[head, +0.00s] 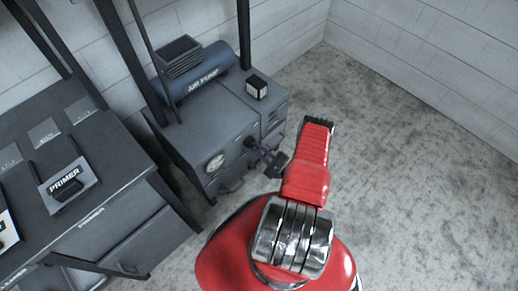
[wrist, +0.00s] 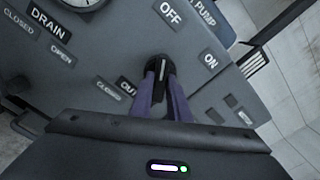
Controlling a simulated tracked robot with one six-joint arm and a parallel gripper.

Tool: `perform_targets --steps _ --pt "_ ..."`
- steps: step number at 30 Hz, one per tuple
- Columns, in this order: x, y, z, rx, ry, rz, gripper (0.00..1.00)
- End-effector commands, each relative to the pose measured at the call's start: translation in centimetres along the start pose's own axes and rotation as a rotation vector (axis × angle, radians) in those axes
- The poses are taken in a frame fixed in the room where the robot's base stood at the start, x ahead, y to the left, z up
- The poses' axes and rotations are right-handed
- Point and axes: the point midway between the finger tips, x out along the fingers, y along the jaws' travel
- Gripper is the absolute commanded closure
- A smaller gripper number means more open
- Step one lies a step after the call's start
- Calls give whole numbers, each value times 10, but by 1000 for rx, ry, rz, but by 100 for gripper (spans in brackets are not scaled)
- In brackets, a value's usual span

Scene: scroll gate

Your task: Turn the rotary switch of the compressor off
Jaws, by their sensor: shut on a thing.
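The compressor is a dark grey cabinet (head: 195,125) with a blue AIR PUMP tank (head: 215,68) on top. Its rotary switch is a black knob (wrist: 158,66) with a pale line, on the front panel (wrist: 125,45). The OFF label (wrist: 170,12) lies above the knob in the wrist view and the ON label (wrist: 210,60) to its right. My gripper (wrist: 162,80) reaches the panel, its two purple fingers shut on the knob's sides. In the head view my gripper (head: 255,151) meets the cabinet's front. The knob's exact pointing direction is hard to tell.
A round gauge (head: 215,162) sits on the panel, left of my gripper. DRAIN (wrist: 48,22), OPEN and CLOSED labels are nearby. A PRIMER bench (head: 110,165) stands at the left, with dark posts beside the cabinet. The floor (head: 410,170) to the right is clear.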

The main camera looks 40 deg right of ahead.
Motion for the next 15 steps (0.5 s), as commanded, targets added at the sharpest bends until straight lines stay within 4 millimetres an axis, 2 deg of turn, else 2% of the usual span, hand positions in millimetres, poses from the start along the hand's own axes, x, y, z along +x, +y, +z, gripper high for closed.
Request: perform_targets --steps 9,15 --pt "0 1 0 0 2 1 66" --pt "0 1 0 1 1 1 66"
